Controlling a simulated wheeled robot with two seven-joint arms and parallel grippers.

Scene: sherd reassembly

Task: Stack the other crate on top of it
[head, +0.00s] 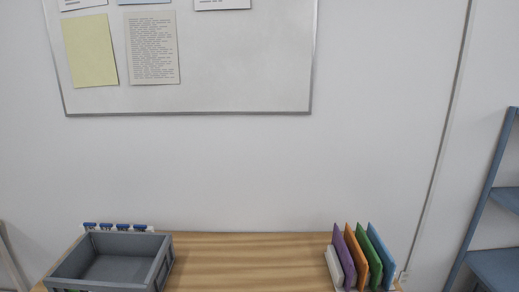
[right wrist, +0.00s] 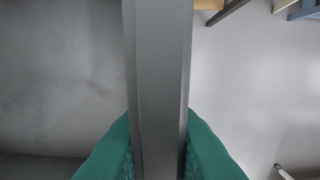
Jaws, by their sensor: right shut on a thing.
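A grey open crate (head: 113,269) stands at the left end of the wooden table in the head view, its inside looking empty; the picture's lower edge cuts it off. In the right wrist view my right gripper (right wrist: 158,145), with teal fingers, is shut on the grey wall of a crate (right wrist: 158,70), one finger on each side. That wall runs straight up the picture. Most of this held crate is out of view, and neither it nor my right gripper shows in the head view. My left gripper is in neither view.
The wooden table (head: 248,255) is bare between the crate and a rack of coloured folders (head: 362,256) at right. White and blue items (head: 118,227) stand behind the crate. A blue shelf (head: 497,200) stands at far right. A whiteboard (head: 230,60) hangs on the wall.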

